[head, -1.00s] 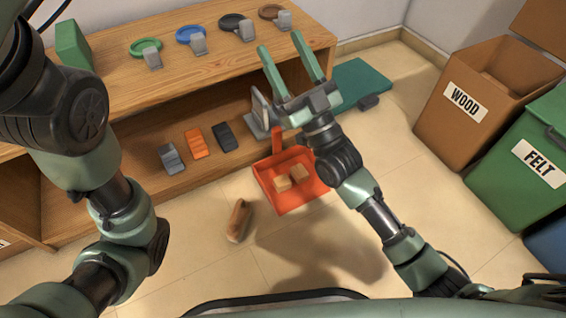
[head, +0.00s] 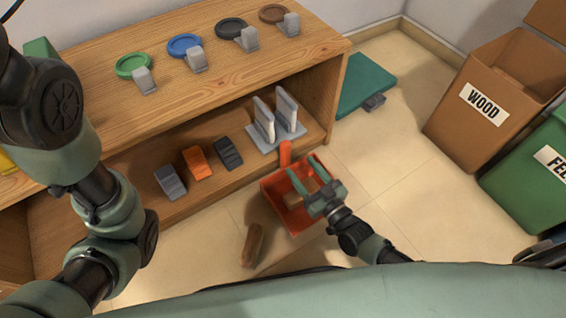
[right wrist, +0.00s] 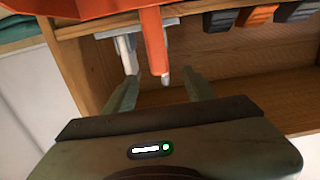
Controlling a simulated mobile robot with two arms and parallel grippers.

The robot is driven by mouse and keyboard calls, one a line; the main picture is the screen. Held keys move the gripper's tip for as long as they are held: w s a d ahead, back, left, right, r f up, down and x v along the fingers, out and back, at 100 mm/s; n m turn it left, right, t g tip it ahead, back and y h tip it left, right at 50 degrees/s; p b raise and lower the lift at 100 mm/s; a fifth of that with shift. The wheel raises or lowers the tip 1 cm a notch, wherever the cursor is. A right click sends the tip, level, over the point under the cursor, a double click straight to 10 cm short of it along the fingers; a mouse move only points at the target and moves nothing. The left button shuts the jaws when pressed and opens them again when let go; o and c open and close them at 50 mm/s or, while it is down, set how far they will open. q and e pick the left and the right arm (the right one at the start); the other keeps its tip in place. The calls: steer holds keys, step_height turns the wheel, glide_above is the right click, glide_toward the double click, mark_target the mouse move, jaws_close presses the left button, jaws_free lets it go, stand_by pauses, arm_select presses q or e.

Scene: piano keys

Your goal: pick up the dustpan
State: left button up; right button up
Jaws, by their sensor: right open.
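The orange dustpan (head: 274,190) is on the floor in front of the shelf in the head view, its handle (head: 286,153) pointing toward the shelf. My right gripper (head: 304,174) is open over the pan in the head view. In the right wrist view, the dustpan handle (right wrist: 153,45) shows between the two open fingers of my right gripper (right wrist: 162,80), with no visible contact. My left arm is at the left of the head view; its gripper is out of view.
The wooden shelf (head: 230,75) holds colored rings and grey stands on top, several small blocks and a grey rack (head: 272,138) below. A brown object (head: 252,245) lies on the floor left of the pan.

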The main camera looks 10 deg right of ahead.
mark_target(288, 150)
steer(key=b+x, duration=0.5)
steer(key=x, duration=0.2)
steer(key=shift+w+f, duration=0.2)
steer(key=shift+w, duration=0.15)
steer(key=shift+w+a+r, duration=0.2)
steer(key=shift+w, duration=0.15)
steer(key=shift+c, duration=0.3)
steer(key=shift+r, duration=0.1)
jaws_close()
